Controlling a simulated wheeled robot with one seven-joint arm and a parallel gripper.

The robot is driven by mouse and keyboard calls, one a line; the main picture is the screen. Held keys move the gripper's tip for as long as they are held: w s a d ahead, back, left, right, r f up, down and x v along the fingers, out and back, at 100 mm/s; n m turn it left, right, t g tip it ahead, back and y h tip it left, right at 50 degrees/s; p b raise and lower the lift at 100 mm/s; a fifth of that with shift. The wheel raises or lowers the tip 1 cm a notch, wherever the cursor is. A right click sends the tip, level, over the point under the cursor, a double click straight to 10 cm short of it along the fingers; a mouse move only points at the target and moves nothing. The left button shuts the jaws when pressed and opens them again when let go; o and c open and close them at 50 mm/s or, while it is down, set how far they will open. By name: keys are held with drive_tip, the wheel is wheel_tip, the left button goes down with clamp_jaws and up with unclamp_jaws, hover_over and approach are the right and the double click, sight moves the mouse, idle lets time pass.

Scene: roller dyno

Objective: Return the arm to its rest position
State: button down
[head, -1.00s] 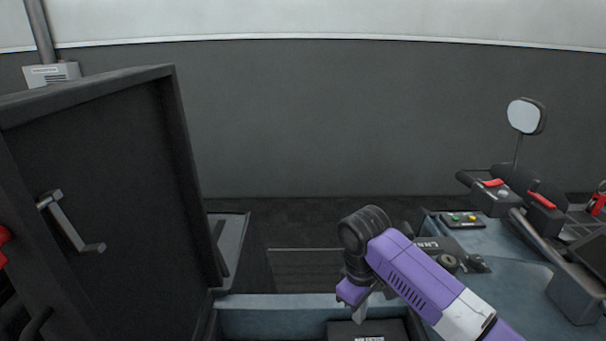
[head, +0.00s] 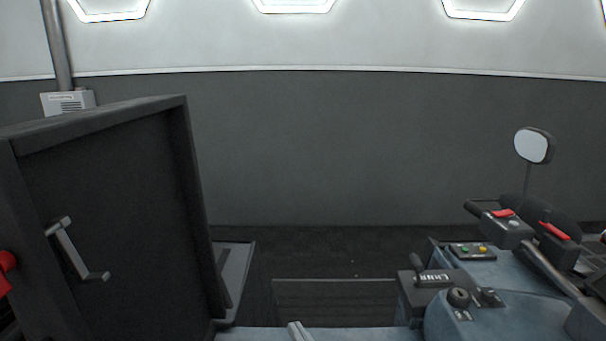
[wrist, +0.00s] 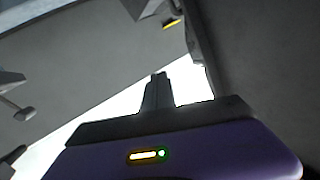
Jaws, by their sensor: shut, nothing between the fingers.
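My gripper (wrist: 157,92) shows in the wrist view, its two dark fingers together and nothing between them. The purple wrist housing (wrist: 200,150) with a lit yellow bar and green dot fills the bottom of that view. The purple arm does not show in the head view. A small pale piece (head: 299,332) pokes up at the bottom edge there; too little of it shows to tell what it is.
A dark open door (head: 120,210) with a grey handle (head: 75,250) stands at the left. At the right is a blue-grey machine with a control console (head: 432,285), red-marked levers (head: 553,231) and a mirror (head: 533,146). The floor between them looks clear.

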drive_tip(key=s+d+f+m+h, duration=0.1)
drive_tip(key=s+d, duration=0.6)
drive_tip(key=s, duration=0.7)
drive_tip(key=s+d+f+h, duration=0.2)
drive_tip(key=s+d, duration=0.5)
drive_tip(key=s, duration=0.7)
drive_tip(key=s+d+f+m+h+b, duration=0.1)
drive_tip(key=s+d+h, duration=0.3)
drive_tip(key=s, duration=1)
drive_tip(key=d+f, duration=0.1)
drive_tip(key=d, duration=0.2)
drive_tip(key=shift+s+f+m+g, duration=0.15)
drive_tip(key=shift+f+m+g, duration=0.05)
drive_tip(key=shift+m+g, duration=0.1)
